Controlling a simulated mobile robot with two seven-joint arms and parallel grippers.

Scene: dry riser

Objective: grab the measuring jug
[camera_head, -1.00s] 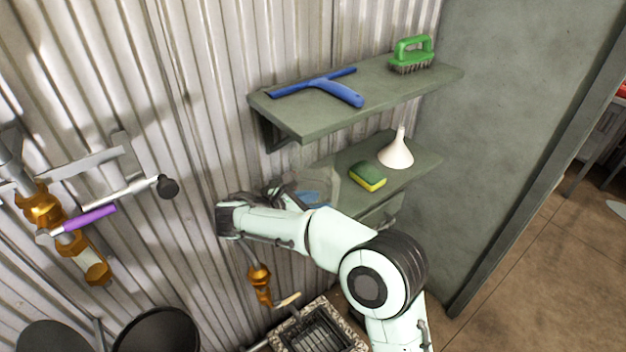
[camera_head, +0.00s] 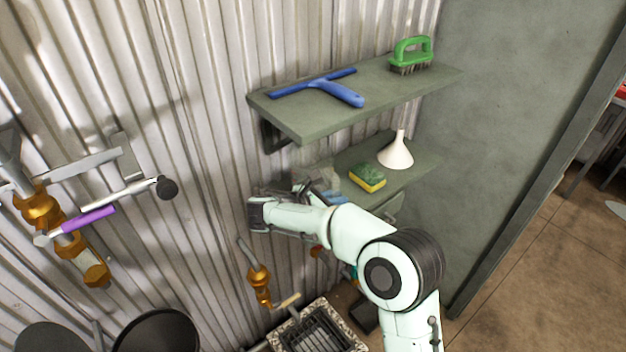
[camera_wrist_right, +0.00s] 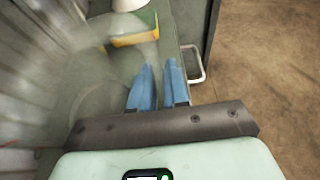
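The measuring jug (camera_head: 322,176) looks like a clear, see-through vessel on the lower shelf, left of the sponge. My right arm partly hides it in the head view. In the right wrist view a faint, blurred clear shape (camera_wrist_right: 95,88), apparently the jug, lies left of the fingers. My right gripper (camera_head: 336,198) is beside the jug at the shelf's left part. Its blue fingers (camera_wrist_right: 159,72) are a narrow gap apart, with nothing clearly visible between them. I cannot tell whether they touch the clear jug. My left gripper is not in view.
A yellow-green sponge (camera_head: 367,178) and white funnel (camera_head: 396,153) stand on the lower shelf (camera_head: 413,170). The upper shelf (camera_head: 310,119) above holds a blue squeegee (camera_head: 338,91) and green brush (camera_head: 411,54). A drawer handle (camera_wrist_right: 194,64) sticks out below. Corrugated wall (camera_head: 200,150) lies behind.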

